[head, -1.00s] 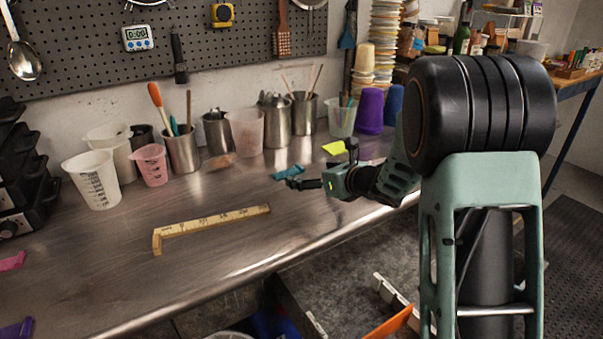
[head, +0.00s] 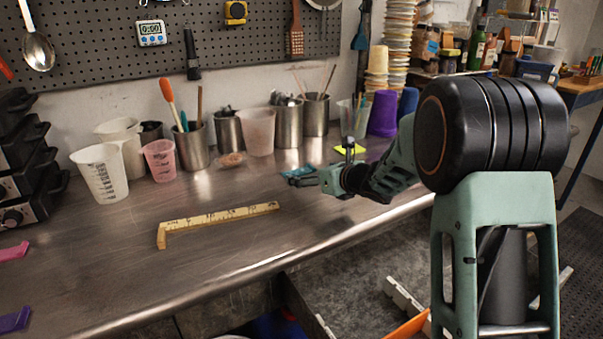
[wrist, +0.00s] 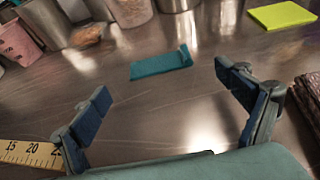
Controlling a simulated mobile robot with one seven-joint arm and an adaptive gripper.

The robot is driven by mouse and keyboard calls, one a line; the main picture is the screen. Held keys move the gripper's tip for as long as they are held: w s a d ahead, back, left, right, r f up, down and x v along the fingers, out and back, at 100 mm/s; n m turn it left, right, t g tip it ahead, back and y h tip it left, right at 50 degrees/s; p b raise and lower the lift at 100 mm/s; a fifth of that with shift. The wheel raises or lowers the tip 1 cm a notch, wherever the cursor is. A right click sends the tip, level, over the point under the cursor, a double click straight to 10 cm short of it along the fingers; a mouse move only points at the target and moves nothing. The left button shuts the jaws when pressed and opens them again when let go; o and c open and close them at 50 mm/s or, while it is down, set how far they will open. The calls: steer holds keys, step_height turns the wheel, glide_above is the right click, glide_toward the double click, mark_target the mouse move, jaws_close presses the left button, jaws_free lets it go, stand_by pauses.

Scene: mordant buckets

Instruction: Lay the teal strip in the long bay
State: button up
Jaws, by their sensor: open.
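The teal strip (wrist: 161,64) lies flat on the metal bench, with a small raised lip at its right end. In the head view the strip (head: 297,170) shows just behind my gripper (head: 302,181), partly covered by it. In the wrist view my gripper (wrist: 164,84) is open and empty, its two blue-padded fingers wide apart. The strip is beyond the fingertips, roughly centred between them and not touched. I cannot make out a long bay in either view.
A yellow angled ruler (head: 218,217) lies left of my gripper. A lime pad (wrist: 282,14) lies at the back right. Cups and metal pots (head: 194,147) line the wall. A magenta piece (head: 13,252) and a purple piece (head: 14,319) lie at the left edge.

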mark_target(303, 176)
steer(key=shift+w+a+f, duration=0.1)
steer(key=shift+w+a, duration=0.35)
steer(key=shift+w, duration=0.05)
steer(key=x, duration=0.4)
steer(key=shift+w+a, duration=0.15)
steer(key=c, duration=1)
steer(key=shift+r, duration=0.3)
